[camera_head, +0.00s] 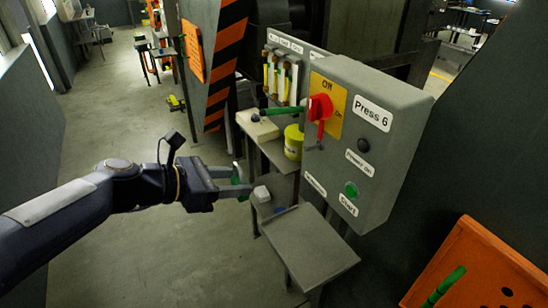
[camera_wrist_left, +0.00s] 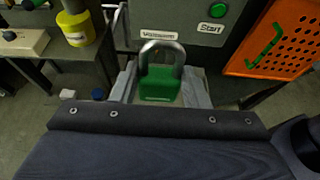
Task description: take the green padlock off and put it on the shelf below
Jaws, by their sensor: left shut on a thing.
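The green padlock (camera_wrist_left: 160,85) with its grey shackle upright is held between the fingers of my left gripper (camera_wrist_left: 162,90). In the head view the padlock (camera_head: 241,177) shows partly between the fingertips of the left gripper (camera_head: 236,180), clear of the control box. The red switch handle (camera_head: 320,107) on the box's yellow plate stands up and to the right of the gripper. The grey shelf (camera_head: 308,248) lies below the box, to the lower right of the gripper. My right gripper is not in view.
The grey control box (camera_head: 385,150) has a green start button (camera_head: 351,190). A yellow tin (camera_head: 293,142) and a beige block (camera_head: 257,125) stand on a side ledge. A small pale block (camera_head: 261,194) is near the gripper. An orange perforated board (camera_head: 480,265) is at lower right. Open floor lies left.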

